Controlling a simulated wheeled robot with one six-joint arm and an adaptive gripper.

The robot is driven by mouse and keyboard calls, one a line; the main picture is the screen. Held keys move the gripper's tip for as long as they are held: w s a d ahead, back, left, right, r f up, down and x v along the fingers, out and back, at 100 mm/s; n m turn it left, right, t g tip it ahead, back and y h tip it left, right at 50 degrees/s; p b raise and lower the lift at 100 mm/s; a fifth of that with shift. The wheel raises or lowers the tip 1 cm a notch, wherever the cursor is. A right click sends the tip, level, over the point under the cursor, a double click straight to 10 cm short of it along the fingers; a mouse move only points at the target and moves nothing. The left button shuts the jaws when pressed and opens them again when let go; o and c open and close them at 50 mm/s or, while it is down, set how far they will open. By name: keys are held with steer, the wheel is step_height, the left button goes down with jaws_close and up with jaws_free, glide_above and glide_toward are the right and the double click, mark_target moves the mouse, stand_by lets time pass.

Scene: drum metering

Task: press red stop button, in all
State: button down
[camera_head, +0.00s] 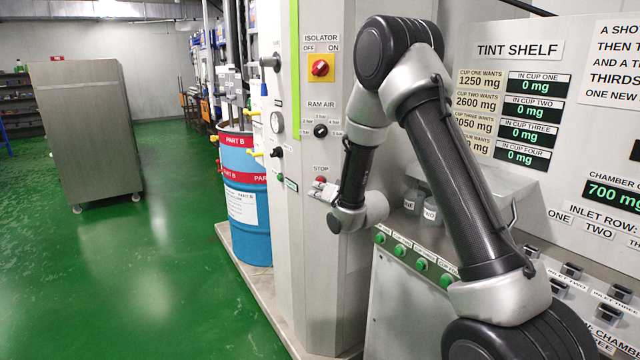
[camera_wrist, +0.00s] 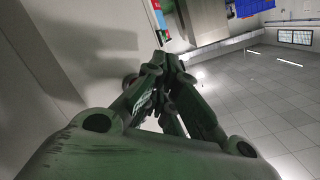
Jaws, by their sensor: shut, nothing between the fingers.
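The red stop button (camera_head: 321,180) is on the pale column's face, under the STOP label. Only a small red part of it shows, just above the pale end of my wrist. My gripper (camera_wrist: 170,62) is shut and empty in the wrist view, its fingers together and pointing away from the camera. In the head view my wrist is directly below and right of the button, very close to it in the picture. The fingertips are hard to make out there, and I cannot tell whether they touch the button.
Above the button are the red isolator switch (camera_head: 320,68) on its yellow plate and the black ram air knob (camera_head: 320,130). A blue and red drum (camera_head: 244,210) stands left of the column. Green buttons (camera_head: 421,264) line the bench at right.

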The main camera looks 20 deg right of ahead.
steer(key=shift+s+a, duration=0.4)
steer(key=shift+s, duration=0.35)
steer(key=shift+s+a, duration=0.35)
steer(key=shift+s, duration=0.4)
steer(key=shift+s+a, duration=0.4)
steer(key=shift+s, duration=0.35)
steer(key=s+d+f+n+g+h, duration=0.3)
steer(key=s+f+g, duration=0.4)
steer(key=f, duration=0.5)
steer(key=s+d+r+g+h, duration=0.1)
steer(key=s+d+g, duration=0.3)
steer(key=s, duration=0.4)
steer(key=s+d+r, duration=0.4)
steer(key=s+r, duration=0.8)
steer(key=s, duration=0.1)
steer(key=s+d+r+h, duration=0.1)
steer(key=s+d+r, duration=0.3)
steer(key=s+r, duration=0.8)
steer(key=shift+s+d+n, duration=0.35)
steer(key=shift+s+n, duration=0.05)
steer(key=shift+s, duration=0.55)
